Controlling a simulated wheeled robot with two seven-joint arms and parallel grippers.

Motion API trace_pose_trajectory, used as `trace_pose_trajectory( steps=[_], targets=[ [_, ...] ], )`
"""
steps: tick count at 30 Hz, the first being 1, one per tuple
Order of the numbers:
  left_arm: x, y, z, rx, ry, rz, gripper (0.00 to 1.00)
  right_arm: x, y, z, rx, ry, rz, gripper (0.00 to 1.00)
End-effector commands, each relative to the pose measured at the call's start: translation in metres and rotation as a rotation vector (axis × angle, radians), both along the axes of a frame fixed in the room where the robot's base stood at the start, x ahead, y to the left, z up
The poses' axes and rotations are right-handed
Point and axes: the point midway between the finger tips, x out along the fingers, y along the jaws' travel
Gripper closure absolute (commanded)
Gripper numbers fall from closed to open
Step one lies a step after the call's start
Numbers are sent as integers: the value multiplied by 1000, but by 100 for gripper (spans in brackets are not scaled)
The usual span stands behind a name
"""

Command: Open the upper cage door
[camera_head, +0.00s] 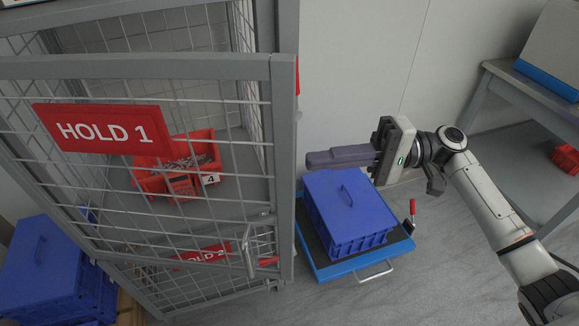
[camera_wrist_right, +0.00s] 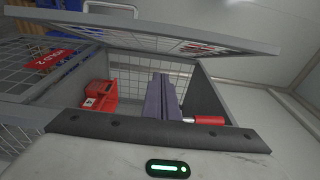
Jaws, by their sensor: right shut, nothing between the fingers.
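The upper cage door (camera_head: 200,68) is a grey mesh panel with a red HOLD 1 sign (camera_head: 100,130). It stands ajar, angled away from the cage body; the gap also shows below the door panel (camera_wrist_right: 230,42) in the right wrist view. My right gripper (camera_head: 310,160) is shut and empty, just right of the door's free edge in the head view. Its fingers (camera_wrist_right: 160,100) point toward the gap in the wrist view. A red handle (camera_wrist_right: 206,120) shows beside them. My left gripper is not in view.
A red bin (camera_head: 150,180) of parts stands inside the cage. A lower door carries a HOLD 2 sign (camera_head: 202,255). A blue crate (camera_head: 350,215) on a cart sits below my right gripper. More blue crates (camera_head: 40,270) stand at left, and a grey table (camera_head: 510,85) at right.

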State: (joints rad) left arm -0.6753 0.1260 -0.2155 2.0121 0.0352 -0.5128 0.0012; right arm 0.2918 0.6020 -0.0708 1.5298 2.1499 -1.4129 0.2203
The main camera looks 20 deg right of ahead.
Motion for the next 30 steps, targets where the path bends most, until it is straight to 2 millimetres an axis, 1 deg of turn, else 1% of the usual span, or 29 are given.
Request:
trace_pose_trajectory(
  steps=[5,9,14,18,21,25,30],
  targets=[
    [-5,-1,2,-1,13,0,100,3,31,2,2,1,4,100],
    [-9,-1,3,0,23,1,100,7,62,2,1,0,3,100],
    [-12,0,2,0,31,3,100,11,95,2,1,0,2,100],
    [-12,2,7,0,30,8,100,-11,101,1,-3,2,-1,100],
    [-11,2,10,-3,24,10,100,-20,104,0,-3,1,-1,100],
    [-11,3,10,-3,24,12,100,-25,107,0,-2,0,-3,100],
    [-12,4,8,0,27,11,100,-26,107,-1,-2,0,-3,100]
  ],
)
